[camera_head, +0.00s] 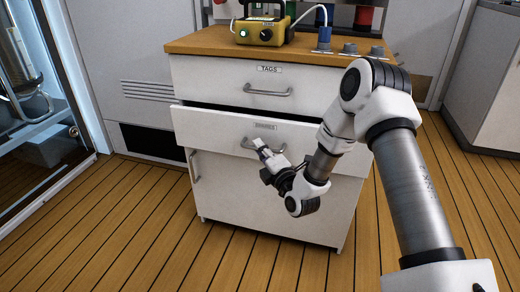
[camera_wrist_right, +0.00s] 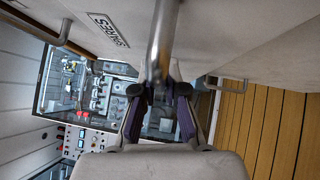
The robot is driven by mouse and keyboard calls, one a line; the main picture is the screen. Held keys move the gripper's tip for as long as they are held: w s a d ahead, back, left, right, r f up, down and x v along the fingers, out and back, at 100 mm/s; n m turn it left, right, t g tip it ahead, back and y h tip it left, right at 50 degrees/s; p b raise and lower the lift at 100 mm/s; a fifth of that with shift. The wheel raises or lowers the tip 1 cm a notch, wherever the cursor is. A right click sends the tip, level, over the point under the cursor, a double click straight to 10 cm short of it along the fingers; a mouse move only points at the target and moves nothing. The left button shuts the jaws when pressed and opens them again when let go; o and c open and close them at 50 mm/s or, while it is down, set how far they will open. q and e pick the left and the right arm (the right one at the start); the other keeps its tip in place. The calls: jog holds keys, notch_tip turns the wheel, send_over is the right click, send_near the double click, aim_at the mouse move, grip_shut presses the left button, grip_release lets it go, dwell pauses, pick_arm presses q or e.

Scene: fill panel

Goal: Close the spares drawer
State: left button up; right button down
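The spares drawer (camera_head: 215,128) is the second drawer of the white cabinet, below the one labelled TAGS. It stands partly out, with a dark gap above its front. Its metal handle (camera_head: 249,146) is partly covered by my right gripper (camera_head: 262,147) in the head view. In the right wrist view the SPARES label (camera_wrist_right: 108,29) is on the drawer front, and the handle bar (camera_wrist_right: 162,45) runs down between the fingers of my right gripper (camera_wrist_right: 161,92). The fingers close in on both sides of the bar. My left gripper is not in view.
The TAGS drawer (camera_head: 220,83) above is shut. A yellow device (camera_head: 262,30) and several knobs stand on the wooden top (camera_head: 205,43). A lower cabinet door (camera_head: 250,195) is shut. The wooden floor (camera_head: 130,235) in front is clear. A glass-fronted unit (camera_head: 40,120) stands at left.

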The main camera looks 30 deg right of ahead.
aim_at(265, 142)
jog(key=shift+w+d+r+p, duration=0.15)
jog(key=shift+w+d+p, duration=0.7)
jog(key=shift+w+d, duration=0.4)
jog(key=shift+d, duration=0.35)
jog(key=c, duration=1.2)
grip_release()
jog(key=shift+w, duration=0.1)
